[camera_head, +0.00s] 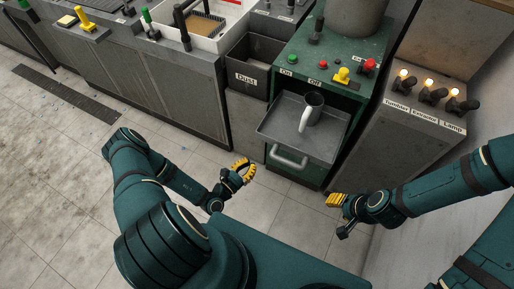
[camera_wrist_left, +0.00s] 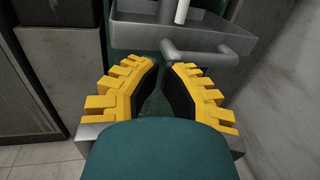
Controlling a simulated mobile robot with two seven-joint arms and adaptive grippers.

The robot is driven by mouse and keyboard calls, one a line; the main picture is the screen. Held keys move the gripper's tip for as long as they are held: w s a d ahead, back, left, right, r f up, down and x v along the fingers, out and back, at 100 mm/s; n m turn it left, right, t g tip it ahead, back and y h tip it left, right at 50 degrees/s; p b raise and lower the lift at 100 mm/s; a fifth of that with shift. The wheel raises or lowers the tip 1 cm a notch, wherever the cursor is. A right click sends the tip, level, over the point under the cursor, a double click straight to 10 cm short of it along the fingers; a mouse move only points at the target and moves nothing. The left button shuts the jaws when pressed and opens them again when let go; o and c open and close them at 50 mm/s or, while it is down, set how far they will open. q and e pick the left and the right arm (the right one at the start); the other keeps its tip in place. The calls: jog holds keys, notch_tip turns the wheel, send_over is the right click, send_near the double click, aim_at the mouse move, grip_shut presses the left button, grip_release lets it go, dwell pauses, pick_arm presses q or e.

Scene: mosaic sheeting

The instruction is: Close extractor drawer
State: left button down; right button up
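An open bin labelled Dust (camera_head: 246,78) stands left of the cabinet. A yellow switch (camera_head: 342,76) and a red button (camera_head: 369,65) are above the drawer. A side panel (camera_head: 415,113) with several levers is at the right.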

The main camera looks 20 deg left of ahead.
pick_arm(q)
jog(key=s+a+f+n+y, duration=0.1)
jog(key=a+n+y, duration=0.1)
jog(key=a+y, duration=0.2)
jog(key=b, duration=0.1)
send_near(257, 135)
jog(key=shift+n+t, duration=0.3)
jog(key=w, duration=0.8)
jog(key=shift+w+d+f, duration=0.15)
jog(key=shift+f, duration=0.25)
pick_arm(e)
jog(key=shift+s+d+f, duration=0.2)
jog(key=shift+s+f, duration=0.3)
